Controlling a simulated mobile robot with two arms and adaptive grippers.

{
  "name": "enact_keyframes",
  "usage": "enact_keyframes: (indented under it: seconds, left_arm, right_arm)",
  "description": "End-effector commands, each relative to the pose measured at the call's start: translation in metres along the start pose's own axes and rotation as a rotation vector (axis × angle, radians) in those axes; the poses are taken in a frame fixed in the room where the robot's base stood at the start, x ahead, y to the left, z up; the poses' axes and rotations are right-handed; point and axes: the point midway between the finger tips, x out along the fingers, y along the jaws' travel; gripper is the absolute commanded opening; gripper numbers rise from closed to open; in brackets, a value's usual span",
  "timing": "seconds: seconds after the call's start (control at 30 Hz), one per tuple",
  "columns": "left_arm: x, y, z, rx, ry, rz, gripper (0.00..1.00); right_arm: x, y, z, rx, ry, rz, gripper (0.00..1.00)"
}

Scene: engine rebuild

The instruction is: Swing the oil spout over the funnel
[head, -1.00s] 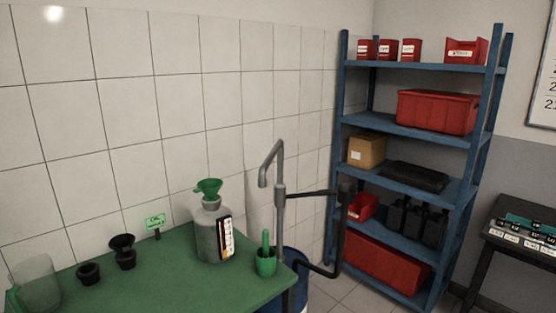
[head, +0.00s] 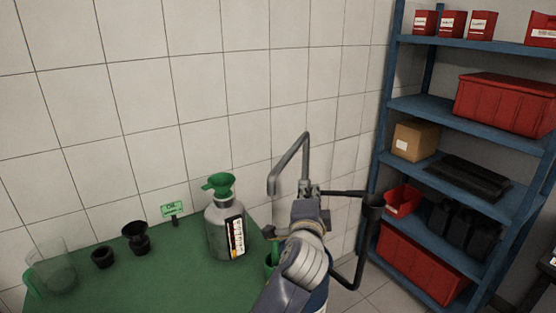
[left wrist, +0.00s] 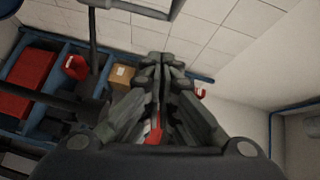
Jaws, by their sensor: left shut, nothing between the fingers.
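The grey oil spout (head: 288,162) is a bent pipe on a post behind the table's right end. Its downturned tip hangs to the right of the green funnel, apart from it in the head view. The funnel (head: 218,184) sits upright in the neck of a grey bottle (head: 224,232) on the green table. My left gripper (head: 310,188) is raised in front of the spout's post and hides part of it; I cannot tell whether it touches. The left wrist view shows its fingers (left wrist: 163,62) closed together and empty. My right gripper is out of view.
A black handle arm (head: 372,205) reaches right from the post. A green cup (head: 272,262) is partly hidden by my arm. Black cups (head: 135,238), a clear beaker (head: 52,270) and a small sign (head: 172,210) stand on the table (head: 180,280). Blue shelves (head: 440,112) stand at right.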

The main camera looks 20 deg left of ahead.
Motion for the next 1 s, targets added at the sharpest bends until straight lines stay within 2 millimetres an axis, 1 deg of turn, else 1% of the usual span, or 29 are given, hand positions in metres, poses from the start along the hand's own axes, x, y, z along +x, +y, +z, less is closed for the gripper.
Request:
enact_keyframes:
  seconds: [0.03,0.1,0.17,0.27,0.4,0.5,0.63,0.83,0.87,0.9,1.0]
  left_arm:
    - [-0.003,-0.011,-0.001,0.002,-0.002,-0.015,0.0]
    - [-0.003,-0.019,-0.001,0.006,-0.005,-0.027,0.0]
    - [0.0,-0.02,-0.001,0.008,-0.007,-0.029,0.0]
    - [0.01,-0.021,-0.001,0.009,-0.007,-0.028,0.0]
    - [0.032,-0.023,-0.001,0.008,-0.007,-0.027,0.0]
    - [0.048,-0.023,-0.001,0.007,-0.006,-0.027,0.0]
    - [0.068,-0.023,-0.001,0.007,-0.007,-0.027,0.0]
    - [0.096,-0.024,-0.001,0.006,-0.005,-0.027,0.0]
    - [0.099,-0.024,0.002,0.006,-0.007,-0.025,0.0]
    - [0.099,-0.025,0.01,0.007,-0.008,-0.026,0.0]
    - [0.101,-0.024,0.022,0.007,-0.006,-0.026,0.0]
  right_arm:
    - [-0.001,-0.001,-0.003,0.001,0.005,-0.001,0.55]
    - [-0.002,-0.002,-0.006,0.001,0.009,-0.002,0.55]
    - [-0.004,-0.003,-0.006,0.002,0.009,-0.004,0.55]
    - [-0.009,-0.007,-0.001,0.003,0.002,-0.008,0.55]
    - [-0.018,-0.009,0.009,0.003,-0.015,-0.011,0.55]
    - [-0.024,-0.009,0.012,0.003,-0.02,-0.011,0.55]
    - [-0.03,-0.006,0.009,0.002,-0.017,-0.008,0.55]
    - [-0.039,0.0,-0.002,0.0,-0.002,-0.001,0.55]
    - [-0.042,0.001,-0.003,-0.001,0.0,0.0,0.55]
    - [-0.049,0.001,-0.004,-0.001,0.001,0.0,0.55]
    - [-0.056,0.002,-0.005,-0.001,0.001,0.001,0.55]
